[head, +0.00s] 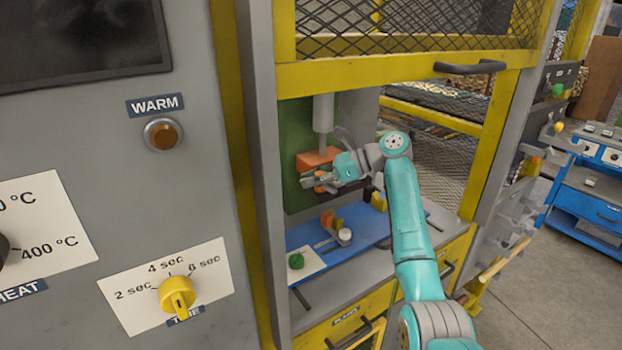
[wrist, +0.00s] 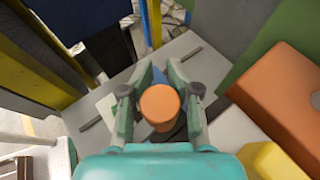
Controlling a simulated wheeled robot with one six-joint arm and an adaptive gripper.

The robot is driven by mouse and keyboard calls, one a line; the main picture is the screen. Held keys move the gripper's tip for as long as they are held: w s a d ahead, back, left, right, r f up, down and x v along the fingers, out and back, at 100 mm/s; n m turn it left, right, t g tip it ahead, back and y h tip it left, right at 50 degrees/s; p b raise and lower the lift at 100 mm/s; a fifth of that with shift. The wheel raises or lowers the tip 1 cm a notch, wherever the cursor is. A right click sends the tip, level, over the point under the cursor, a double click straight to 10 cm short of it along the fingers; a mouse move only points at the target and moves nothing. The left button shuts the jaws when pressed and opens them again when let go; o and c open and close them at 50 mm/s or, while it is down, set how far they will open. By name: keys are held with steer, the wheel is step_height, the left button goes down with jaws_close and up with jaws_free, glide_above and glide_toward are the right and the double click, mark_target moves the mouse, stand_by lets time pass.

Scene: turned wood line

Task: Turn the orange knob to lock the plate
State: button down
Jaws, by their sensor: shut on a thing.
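The orange knob (wrist: 160,103) sits between the fingers of my gripper (wrist: 160,88) in the wrist view, with its round end facing the camera. My gripper is shut on it. In the head view, my gripper (head: 322,181) is inside the yellow-framed cabinet, just below an orange block (head: 312,157) under a grey vertical rod (head: 323,112). The knob (head: 320,189) shows only in small part there. The orange block also shows at the right of the wrist view (wrist: 283,100). I cannot tell which part is the plate, or how far the knob is turned.
A blue board (head: 365,228) with small orange and yellow blocks lies below. A white card (head: 305,264) carries a green knob. A yellow frame with mesh (head: 410,45) spans above. A grey control panel (head: 110,215) stands at left. A yellow part (wrist: 275,160) is close by.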

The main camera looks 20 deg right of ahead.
steer(key=shift+s+d+r+n+g+y, duration=0.1)
steer(key=shift+s+n+g+y, duration=0.1)
steer(key=shift+n+g, duration=0.55)
steer(key=shift+s+d+r+n+g+y, duration=0.1)
steer(key=shift+n+g+y, duration=0.1)
steer(key=shift+n+g, duration=0.55)
steer(key=shift+f, duration=0.1)
steer(key=c, duration=1.1)
jaws_free()
steer(key=shift+d, duration=0.1)
steer(key=w+v, duration=0.1)
steer(key=v, duration=1)
steer(key=shift+s+d, duration=0.35)
